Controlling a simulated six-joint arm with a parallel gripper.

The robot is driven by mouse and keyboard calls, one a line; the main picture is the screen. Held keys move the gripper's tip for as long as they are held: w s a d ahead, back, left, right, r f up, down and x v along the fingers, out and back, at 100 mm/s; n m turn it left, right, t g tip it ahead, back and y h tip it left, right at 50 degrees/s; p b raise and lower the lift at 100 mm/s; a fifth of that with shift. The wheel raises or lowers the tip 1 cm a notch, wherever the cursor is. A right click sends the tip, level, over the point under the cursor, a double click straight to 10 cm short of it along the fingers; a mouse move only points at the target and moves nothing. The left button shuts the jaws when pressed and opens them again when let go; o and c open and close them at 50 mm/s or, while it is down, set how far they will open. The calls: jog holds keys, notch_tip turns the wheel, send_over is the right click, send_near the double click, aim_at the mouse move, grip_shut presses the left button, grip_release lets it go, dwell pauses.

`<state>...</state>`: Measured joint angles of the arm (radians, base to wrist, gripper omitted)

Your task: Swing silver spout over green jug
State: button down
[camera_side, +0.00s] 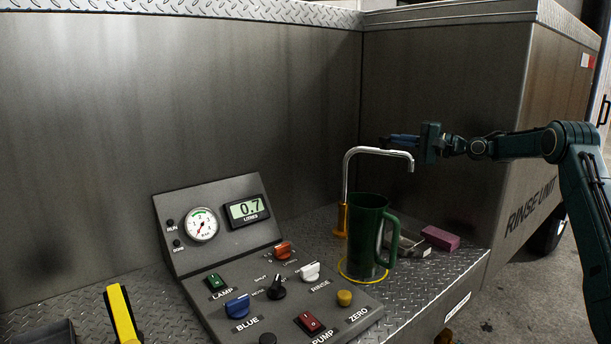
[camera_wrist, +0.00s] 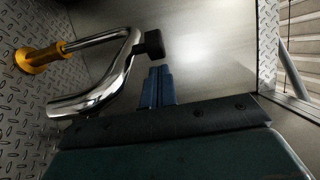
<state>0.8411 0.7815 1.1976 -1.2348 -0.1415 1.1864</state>
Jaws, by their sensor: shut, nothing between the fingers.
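The silver spout (camera_side: 380,152) is a bent tube rising from a yellow base (camera_side: 342,218). Its downturned end is above and right of the green jug's rim in the side view. In the wrist view the spout (camera_wrist: 118,78) runs from its yellow base (camera_wrist: 38,57) and has a black piece (camera_wrist: 153,43) near one end. The green jug (camera_side: 366,238) stands upright, handle to the right; I do not see it in the wrist view. My gripper (camera_side: 391,138) is shut and empty, close to the spout's outer end. Its blue fingers (camera_wrist: 159,72) point toward the black piece; contact is unclear.
A yellow ring (camera_side: 348,275) lies around the jug's foot. A control panel (camera_side: 262,325) with switches and a gauge stands in front and left. A pink block (camera_side: 440,238) and a metal piece (camera_side: 412,248) lie right of the jug. Steel walls (camera_side: 200,100) close the back.

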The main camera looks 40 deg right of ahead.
aim_at(387, 141)
jog(key=shift+s+a, duration=0.35)
jog(key=shift+a, duration=0.25)
dwell(0.8)
jog(key=shift+s+a, duration=0.25)
jog(key=shift+a, duration=0.2)
jog(key=shift+s+a+m+t+h, duration=0.25)
jog(key=shift+a+m+h, duration=0.15)
jog(key=shift+a+h, duration=0.2)
jog(key=shift+s+a+m+t+h, duration=0.2)
jog(key=shift+a+m+h, duration=0.2)
jog(key=shift+a+h, duration=0.15)
jog(key=a+m+h, duration=0.1)
jog(key=a+h, duration=0.1)
jog(key=a, duration=0.8)
jog(key=shift+w+m, duration=0.15)
jog(key=shift+m, duration=0.15)
jog(key=shift+a, duration=0.1)
